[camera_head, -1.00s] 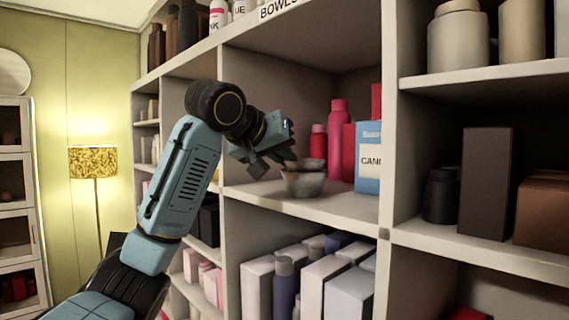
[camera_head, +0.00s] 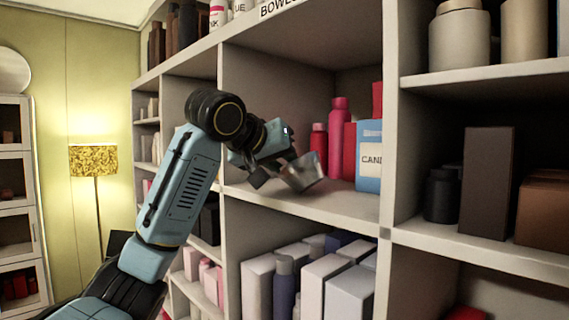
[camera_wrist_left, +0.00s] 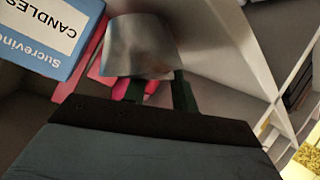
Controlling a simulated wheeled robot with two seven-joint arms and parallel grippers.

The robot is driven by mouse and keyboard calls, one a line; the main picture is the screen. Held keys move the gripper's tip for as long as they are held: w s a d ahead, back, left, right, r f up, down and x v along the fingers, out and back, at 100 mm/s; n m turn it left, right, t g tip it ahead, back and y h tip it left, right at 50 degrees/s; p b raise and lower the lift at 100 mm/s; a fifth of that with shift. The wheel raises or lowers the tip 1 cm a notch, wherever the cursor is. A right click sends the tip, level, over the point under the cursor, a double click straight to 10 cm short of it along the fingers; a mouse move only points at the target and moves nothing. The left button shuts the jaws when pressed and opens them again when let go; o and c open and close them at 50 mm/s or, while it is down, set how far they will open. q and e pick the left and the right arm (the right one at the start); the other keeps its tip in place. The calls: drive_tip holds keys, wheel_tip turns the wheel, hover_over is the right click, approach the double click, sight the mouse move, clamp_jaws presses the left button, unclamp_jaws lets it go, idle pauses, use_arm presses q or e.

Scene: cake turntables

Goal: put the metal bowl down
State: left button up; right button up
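The metal bowl (camera_head: 304,174) is a small grey bowl in the middle shelf compartment. It is tilted, with its lower edge close to the shelf board (camera_head: 345,206); I cannot tell whether it touches. My left gripper (camera_head: 284,163) reaches in from the left and is at the bowl's rim, seemingly shut on it. In the left wrist view the bowl (camera_wrist_left: 142,45) sits at the tips of the green fingers (camera_wrist_left: 155,88), which it partly hides. My right gripper is not in view.
Red and pink bottles (camera_head: 338,135) and a blue box labelled CANDLES (camera_head: 368,170) stand just right of the bowl. An upright divider (camera_head: 389,120) closes the compartment on the right. The front of the shelf board is bare. Boxes (camera_head: 325,280) fill the compartment below.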

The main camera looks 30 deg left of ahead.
use_arm(q)
drive_tip(key=b+v, duration=0.3)
drive_tip(key=v, duration=0.9)
drive_tip(key=shift+f, duration=0.1)
idle(0.6)
